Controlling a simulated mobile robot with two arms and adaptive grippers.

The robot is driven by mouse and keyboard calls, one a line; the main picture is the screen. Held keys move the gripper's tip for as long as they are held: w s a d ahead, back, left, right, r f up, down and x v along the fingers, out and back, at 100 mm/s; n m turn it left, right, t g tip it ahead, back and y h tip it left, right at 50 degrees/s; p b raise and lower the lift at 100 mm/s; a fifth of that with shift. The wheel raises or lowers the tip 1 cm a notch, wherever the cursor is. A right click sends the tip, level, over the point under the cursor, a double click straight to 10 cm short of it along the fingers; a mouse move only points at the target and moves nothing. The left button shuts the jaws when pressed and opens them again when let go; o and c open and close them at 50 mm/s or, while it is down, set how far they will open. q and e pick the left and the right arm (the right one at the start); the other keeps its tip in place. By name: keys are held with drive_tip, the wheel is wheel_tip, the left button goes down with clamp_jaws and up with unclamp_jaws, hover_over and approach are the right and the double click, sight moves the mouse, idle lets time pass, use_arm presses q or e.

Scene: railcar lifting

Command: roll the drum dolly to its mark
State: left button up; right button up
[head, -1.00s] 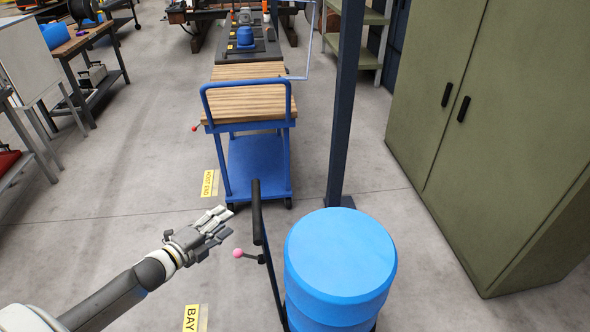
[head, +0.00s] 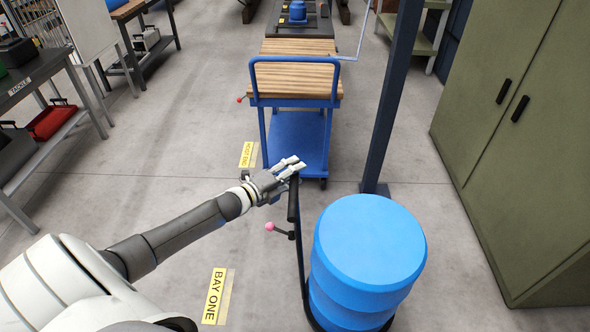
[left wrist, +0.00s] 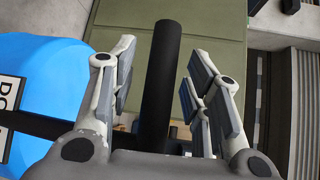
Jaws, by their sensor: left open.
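The blue drum (head: 370,245) stands upright on the dolly, whose base is mostly hidden beneath it. The dolly's black handle (head: 293,203) rises left of the drum, with a pink-knobbed lever (head: 271,227) below its grip. My left gripper (head: 291,166) is open at the top of the handle. In the left wrist view the handle (left wrist: 162,80) stands between the spread fingers (left wrist: 158,85), with gaps on both sides. The drum shows there too, at the left (left wrist: 38,85). A yellow BAY ONE label (head: 215,296) lies on the floor left of the dolly. My right gripper is out of view.
A blue cart with a slatted wooden top (head: 295,82) stands ahead, beside a yellow floor label (head: 247,154). A dark post (head: 392,110) rises behind the drum. A green cabinet (head: 520,130) is at right, a shelved bench (head: 50,85) at left. Open floor lies between bench and cart.

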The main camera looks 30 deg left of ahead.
use_arm(q)
drive_tip(key=shift+w+d+f, duration=0.1)
drive_tip(key=shift+w+d, duration=0.05)
drive_tip(key=shift+w, duration=0.45)
drive_tip(key=shift+c, duration=0.2)
clamp_jaws()
